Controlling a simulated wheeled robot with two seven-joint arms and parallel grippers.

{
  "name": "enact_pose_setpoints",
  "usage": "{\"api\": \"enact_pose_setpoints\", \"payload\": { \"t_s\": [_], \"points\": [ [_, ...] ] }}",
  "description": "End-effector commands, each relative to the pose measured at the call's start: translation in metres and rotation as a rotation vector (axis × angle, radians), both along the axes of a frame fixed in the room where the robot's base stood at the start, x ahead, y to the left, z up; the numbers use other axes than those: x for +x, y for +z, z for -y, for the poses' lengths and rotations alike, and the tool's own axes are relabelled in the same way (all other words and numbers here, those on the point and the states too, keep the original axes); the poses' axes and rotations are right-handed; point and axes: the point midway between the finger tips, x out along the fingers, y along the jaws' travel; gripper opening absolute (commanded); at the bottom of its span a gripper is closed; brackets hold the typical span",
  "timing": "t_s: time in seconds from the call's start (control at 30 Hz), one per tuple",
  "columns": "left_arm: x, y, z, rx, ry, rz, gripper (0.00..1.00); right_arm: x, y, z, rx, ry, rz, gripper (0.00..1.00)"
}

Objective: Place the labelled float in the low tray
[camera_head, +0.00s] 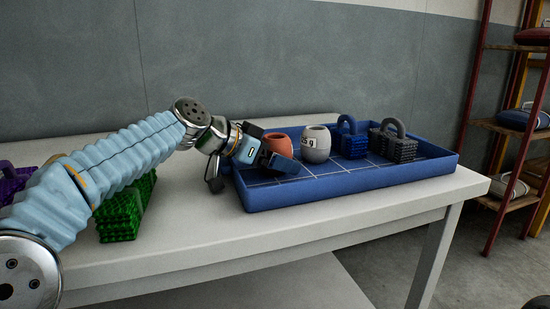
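The blue low tray (350,182) lies on the pale table, with thin grid lines on its floor. A pale grey rounded object with a dark opening on top and a label that seems to read "25 g" (316,145) stands upright in the tray; it is the only one with visible lettering. My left gripper (281,164) is over the left end of the tray, left of the labelled object and apart from it in the picture. Its dark fingers point right; whether they are open or shut is unclear. My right gripper is out of view.
In the tray, an orange rounded pot (278,142) stands behind my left gripper, and a blue block with a loop handle (353,145) and a dark grey one (398,149) stand to the right. Green mesh (122,217) and purple mesh (10,187) lie left. The front table is clear.

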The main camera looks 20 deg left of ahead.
Motion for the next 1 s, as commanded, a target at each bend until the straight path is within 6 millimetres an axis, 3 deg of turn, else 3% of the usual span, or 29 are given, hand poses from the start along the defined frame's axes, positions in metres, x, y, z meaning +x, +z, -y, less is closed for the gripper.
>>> {"api": "enact_pose_setpoints", "payload": {
  "t_s": [0.6, 1.0],
  "points": [
    [-0.07, 0.056, -0.067, 0.0, 0.0, 0.002, 1.0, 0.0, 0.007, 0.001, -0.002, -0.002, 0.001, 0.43],
    [-0.076, 0.059, -0.073, 0.0, -0.001, 0.0, 1.0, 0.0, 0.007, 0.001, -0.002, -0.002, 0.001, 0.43]
  ]
}}
